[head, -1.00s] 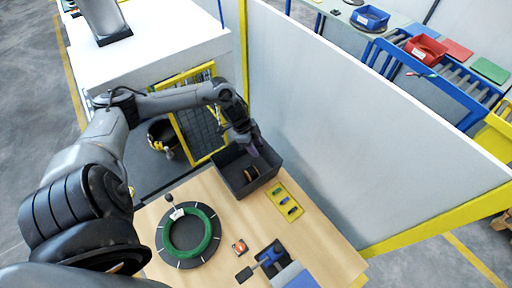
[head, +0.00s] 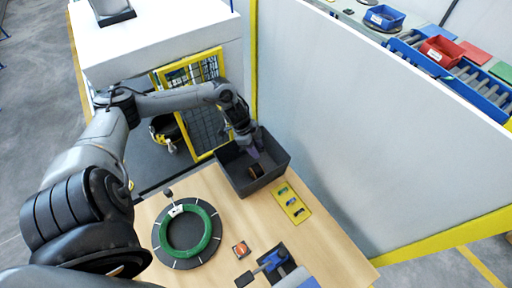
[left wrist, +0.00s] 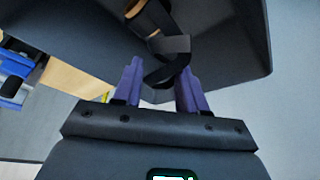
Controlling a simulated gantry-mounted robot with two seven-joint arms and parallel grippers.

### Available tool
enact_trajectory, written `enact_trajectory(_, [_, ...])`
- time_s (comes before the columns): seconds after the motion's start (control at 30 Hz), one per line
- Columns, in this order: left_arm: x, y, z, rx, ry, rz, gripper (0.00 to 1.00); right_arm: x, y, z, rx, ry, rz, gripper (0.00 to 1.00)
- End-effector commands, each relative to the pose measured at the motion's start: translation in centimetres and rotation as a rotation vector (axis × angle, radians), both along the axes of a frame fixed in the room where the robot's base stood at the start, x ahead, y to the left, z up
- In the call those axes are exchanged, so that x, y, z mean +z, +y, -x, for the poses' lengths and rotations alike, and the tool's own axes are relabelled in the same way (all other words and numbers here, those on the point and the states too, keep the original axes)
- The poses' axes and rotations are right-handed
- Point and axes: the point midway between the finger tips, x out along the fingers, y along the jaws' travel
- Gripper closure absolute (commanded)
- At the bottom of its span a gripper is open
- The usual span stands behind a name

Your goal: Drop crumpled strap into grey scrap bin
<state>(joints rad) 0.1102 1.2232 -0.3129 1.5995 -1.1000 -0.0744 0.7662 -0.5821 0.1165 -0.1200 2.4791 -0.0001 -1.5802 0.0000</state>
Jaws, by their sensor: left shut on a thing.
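The grey scrap bin (head: 228,176) is an open dark box at the back of the wooden table in the head view. My left gripper (head: 254,152) reaches down over its opening. In the left wrist view its purple fingers (left wrist: 160,88) are shut on the crumpled strap (left wrist: 158,72), a looped black and brown band. The strap also shows as a brown patch inside the bin's outline (head: 257,172). The bin's dark wall (left wrist: 235,40) fills the top of the wrist view. Whether the strap touches the bin floor, I cannot tell. My right gripper is out of view.
A green coil (head: 214,229) lies on a round dark plate at the table's left. A yellow tray (head: 292,204) with small parts is right of the bin. A small orange-and-dark item (head: 241,249) and a black-and-blue tool (head: 268,264) lie nearer. A grey partition (head: 370,120) stands behind.

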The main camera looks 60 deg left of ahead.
Motion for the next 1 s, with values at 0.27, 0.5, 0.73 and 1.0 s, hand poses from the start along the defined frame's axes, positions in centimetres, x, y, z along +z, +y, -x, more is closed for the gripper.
enact_trajectory(0.27, [-0.2, 0.0, 0.0, 0.0, 0.0, 0.0, 0.87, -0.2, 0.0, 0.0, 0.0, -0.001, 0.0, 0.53])
enact_trajectory(0.5, [-0.2, 0.0, 0.0, 0.0, 0.0, 0.0, 0.31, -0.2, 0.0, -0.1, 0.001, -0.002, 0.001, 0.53])
enact_trajectory(0.73, [-0.2, 0.0, 0.0, 0.0, 0.0, 0.0, 0.29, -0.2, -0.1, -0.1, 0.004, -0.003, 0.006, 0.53])
enact_trajectory(1.0, [0.7, 0.2, 0.2, 0.0, 0.001, -0.001, 0.29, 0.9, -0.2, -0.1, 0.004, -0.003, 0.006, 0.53])
